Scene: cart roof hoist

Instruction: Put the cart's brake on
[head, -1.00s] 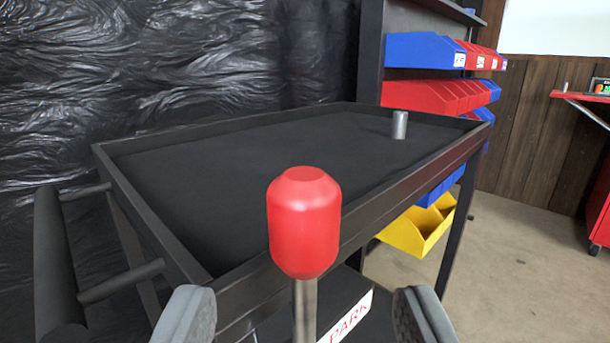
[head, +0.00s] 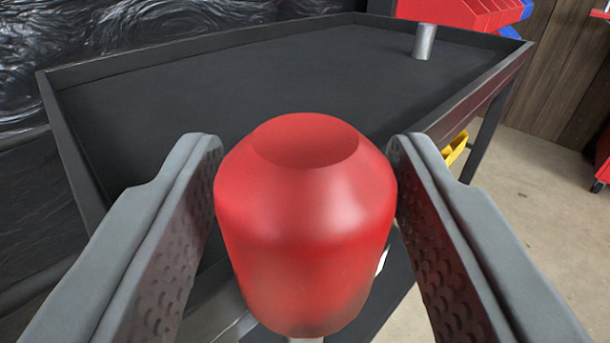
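The brake lever's red knob (head: 305,225) fills the middle of the head view, on a thin metal stem that barely shows below it. My gripper (head: 305,150) is open, with one grey finger on each side of the knob. A narrow gap seems to show between each fingertip and the knob, and I see no firm grip on it. The black cart (head: 75,150) stands behind the knob with its flat tray top. The label by the lever is almost wholly hidden behind the knob and right finger.
A small metal cylinder (head: 424,42) stands at the tray's far right corner. Red bins (head: 465,12) are behind it, and a yellow bin (head: 456,148) shows below the cart's right edge. Crinkled black sheeting (head: 60,50) hangs behind the cart.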

